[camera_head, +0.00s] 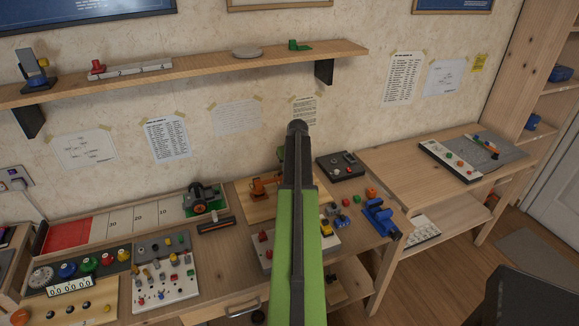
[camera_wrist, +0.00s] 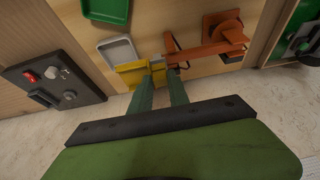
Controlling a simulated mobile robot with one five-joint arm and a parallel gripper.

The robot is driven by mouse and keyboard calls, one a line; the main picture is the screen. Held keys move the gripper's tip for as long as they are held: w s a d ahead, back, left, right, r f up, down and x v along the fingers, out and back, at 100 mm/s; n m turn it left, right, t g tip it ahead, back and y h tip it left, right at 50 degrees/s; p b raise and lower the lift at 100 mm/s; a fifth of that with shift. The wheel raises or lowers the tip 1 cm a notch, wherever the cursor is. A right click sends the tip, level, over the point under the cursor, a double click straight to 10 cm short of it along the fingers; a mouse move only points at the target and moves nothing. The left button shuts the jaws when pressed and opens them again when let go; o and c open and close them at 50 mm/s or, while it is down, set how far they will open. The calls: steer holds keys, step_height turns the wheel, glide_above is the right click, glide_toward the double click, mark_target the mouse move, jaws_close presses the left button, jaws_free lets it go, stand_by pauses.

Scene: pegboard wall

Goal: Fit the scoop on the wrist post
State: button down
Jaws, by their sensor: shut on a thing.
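In the wrist view my gripper (camera_wrist: 163,75) has its two green fingers close together, shut on a yellow scoop (camera_wrist: 132,76). The scoop extends to the left of the fingertips. The orange model arm (camera_wrist: 208,48) stands just beyond and to the right, with its near end (camera_wrist: 170,44) close to the scoop and fingertips. I cannot tell whether the scoop touches the wrist post or is on it. In the head view the orange model (camera_head: 258,187) shows left of my arm; my arm hides the gripper and scoop.
A grey tray (camera_wrist: 117,53) and a green tray (camera_wrist: 106,10) lie left of the orange arm. A dark panel with knobs (camera_wrist: 52,78) stands farther left. A dark green part (camera_wrist: 300,42) is at the right. The shelf (camera_head: 200,68) runs above the bench.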

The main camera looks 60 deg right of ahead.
steer(key=shift+f, duration=0.3)
stand_by(0.5)
steer(key=c, duration=1.2)
jaws_free()
steer(key=shift+o, duration=0.3)
steer(key=o, duration=0.4)
steer(key=shift+r, duration=0.1)
step_height(320, 180, up, 7)
steer(key=p, duration=0.6)
steer(key=shift+p, duration=0.3)
